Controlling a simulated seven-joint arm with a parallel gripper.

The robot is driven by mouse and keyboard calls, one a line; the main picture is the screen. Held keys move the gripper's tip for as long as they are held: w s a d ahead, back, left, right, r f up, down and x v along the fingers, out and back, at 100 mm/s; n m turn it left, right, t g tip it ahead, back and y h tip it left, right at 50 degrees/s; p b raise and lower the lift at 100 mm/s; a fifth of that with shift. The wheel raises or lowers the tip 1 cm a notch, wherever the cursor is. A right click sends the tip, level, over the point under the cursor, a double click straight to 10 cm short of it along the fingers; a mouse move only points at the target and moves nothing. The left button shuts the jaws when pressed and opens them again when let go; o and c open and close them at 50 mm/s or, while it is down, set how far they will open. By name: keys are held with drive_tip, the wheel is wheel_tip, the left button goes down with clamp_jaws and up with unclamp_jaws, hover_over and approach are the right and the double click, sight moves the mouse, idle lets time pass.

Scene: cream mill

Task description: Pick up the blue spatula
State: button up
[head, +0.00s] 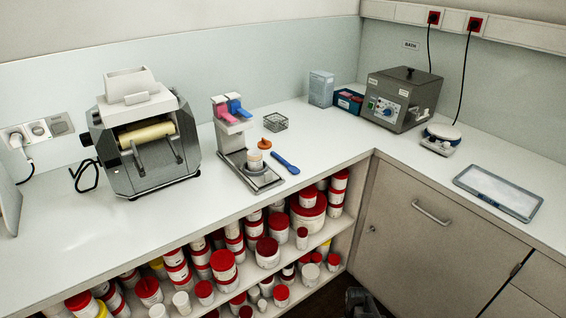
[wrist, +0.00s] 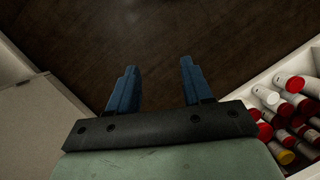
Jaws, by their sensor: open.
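The blue spatula (head: 286,163) lies flat on the white counter, just right of a small metal stand with a white jar. It is not in the wrist view. My gripper (wrist: 158,68) shows in the wrist view with its two blue fingers apart and nothing between them. It points down at the dark floor, away from the counter top. A dark part at the bottom edge of the head view may be my arm, but I cannot tell.
Left of the spatula stand the metal stand (head: 250,178) and white jar (head: 255,158). Behind it are an orange lid (head: 264,144) and wire basket (head: 275,122). A roller mill (head: 147,140) stands left. Shelves of red-lidded jars (head: 222,264) lie below. Counter right of the spatula is clear.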

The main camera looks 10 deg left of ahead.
drive_tip(key=w+a+r+n+t, duration=0.2)
drive_tip(key=w+a+r, duration=0.1)
drive_tip(key=w+r, duration=0.5)
drive_tip(key=w+a+r+n+t, duration=0.15)
drive_tip(key=w+r, duration=0.35)
drive_tip(key=w, duration=0.5)
drive_tip(key=w+a+r+n+t+y, duration=0.15)
drive_tip(key=w+a+r, duration=0.35)
drive_tip(key=r, duration=0.6)
drive_tip(key=w+a+r+n+t, duration=0.1)
drive_tip(key=w+a+r+n, duration=0.15)
drive_tip(key=w+r, duration=0.65)
drive_tip(key=w+a+r+n+t, duration=0.15)
drive_tip(key=w+a+r, duration=0.3)
drive_tip(key=r, duration=0.95)
drive_tip(key=w+a+r+m+y, duration=0.2)
drive_tip(key=w+a+r+m, duration=0.3)
drive_tip(key=a+r, duration=0.65)
drive_tip(key=n, duration=0.1)
hover_over(277, 155)
drive_tip(key=s+d, duration=0.2)
drive_tip(key=shift+g, duration=0.35)
drive_tip(key=f, duration=0.9)
drive_tip(key=shift+w+a+f, duration=0.1)
drive_tip(key=shift+a, duration=0.1)
drive_tip(key=shift+x, duration=2.6)
drive_tip(key=shift+d+f, duration=0.15)
drive_tip(key=shift+d, duration=0.05)
clamp_jaws()
